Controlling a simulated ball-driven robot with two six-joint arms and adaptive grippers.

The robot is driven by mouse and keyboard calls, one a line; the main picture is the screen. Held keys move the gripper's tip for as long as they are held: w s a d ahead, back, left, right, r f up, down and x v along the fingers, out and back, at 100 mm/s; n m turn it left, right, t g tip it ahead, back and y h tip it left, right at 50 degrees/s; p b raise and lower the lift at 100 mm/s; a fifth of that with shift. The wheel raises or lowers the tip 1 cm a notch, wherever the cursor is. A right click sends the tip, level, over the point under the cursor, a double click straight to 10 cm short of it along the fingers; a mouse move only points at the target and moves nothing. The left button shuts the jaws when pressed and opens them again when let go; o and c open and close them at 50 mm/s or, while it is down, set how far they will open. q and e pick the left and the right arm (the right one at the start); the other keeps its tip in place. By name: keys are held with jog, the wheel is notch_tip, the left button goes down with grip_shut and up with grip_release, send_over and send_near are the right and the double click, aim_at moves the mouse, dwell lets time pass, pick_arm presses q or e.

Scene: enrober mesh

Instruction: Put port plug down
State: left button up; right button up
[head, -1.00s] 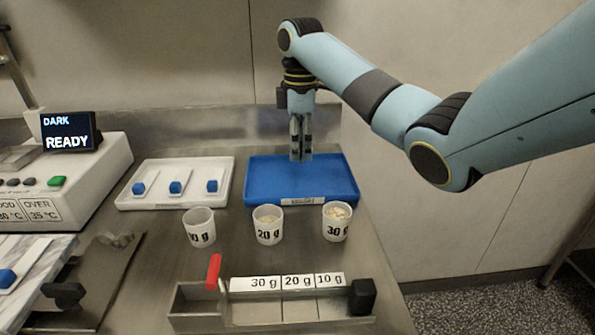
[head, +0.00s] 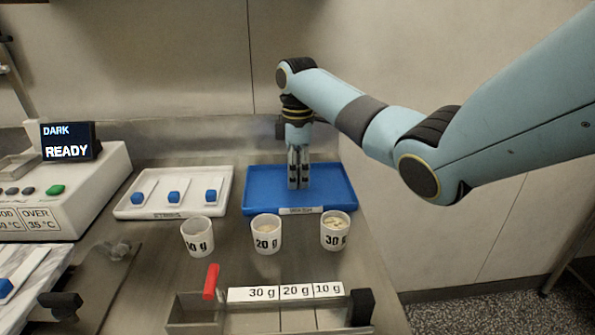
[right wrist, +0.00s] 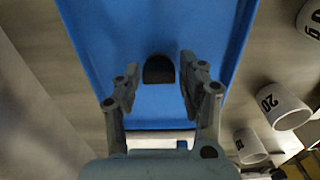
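A black, round-edged piece, which looks like the port plug (right wrist: 158,70), lies on the blue tray in the right wrist view. My right gripper (head: 298,186) points straight down at the blue tray (head: 335,197), with its fingertips low over the tray floor. In the right wrist view, the fingers of this gripper (right wrist: 161,66) are apart, one on each side of the black piece, with blue showing between. The plug is hidden behind the fingers in the head view. My left gripper is not in view.
Three cups stand before the tray: 10 g (head: 197,237), 20 g (head: 266,234), 30 g (head: 335,231). A white tray (head: 150,208) with blue-knobbed strips is to the left. A metal holder (head: 270,318) with a red handle (head: 211,281) is in front.

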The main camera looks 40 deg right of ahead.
aim_at(298, 171)
jog(key=shift+o, duration=0.7)
jog(key=shift+r, duration=0.35)
notch_tip(298, 171, up, 9)
jog(key=shift+f, duration=0.1)
notch_tip(298, 171, up, 3)
jog(key=shift+f+p, duration=0.1)
jog(key=shift+p, duration=0.9)
